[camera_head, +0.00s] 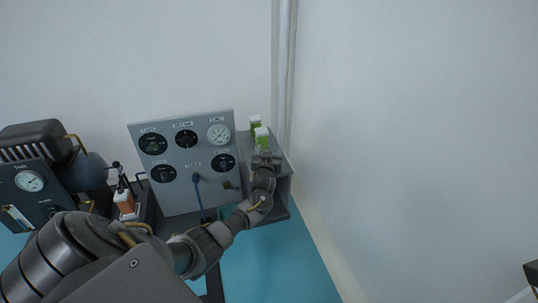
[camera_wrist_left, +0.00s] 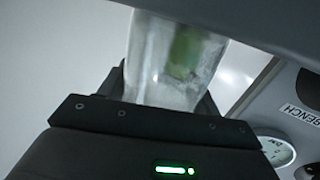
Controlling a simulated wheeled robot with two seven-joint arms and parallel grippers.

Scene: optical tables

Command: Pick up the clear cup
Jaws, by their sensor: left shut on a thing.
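The clear cup (camera_wrist_left: 165,62) shows large in the left wrist view, between the fingers of my left gripper. A blurred green patch shows through its wall. My left gripper (camera_head: 265,154) is shut on the cup, at the right end of the bench beside the gauge panel. In the head view I cannot make out the cup apart from the gripper and the green-and-white things there. My right gripper is not clearly in view.
Two green-and-white items (camera_head: 255,123) are by the left gripper. A grey gauge panel (camera_head: 187,139) stands left of it. An orange-and-white item (camera_head: 124,202) and dark equipment (camera_head: 29,182) are farther left.

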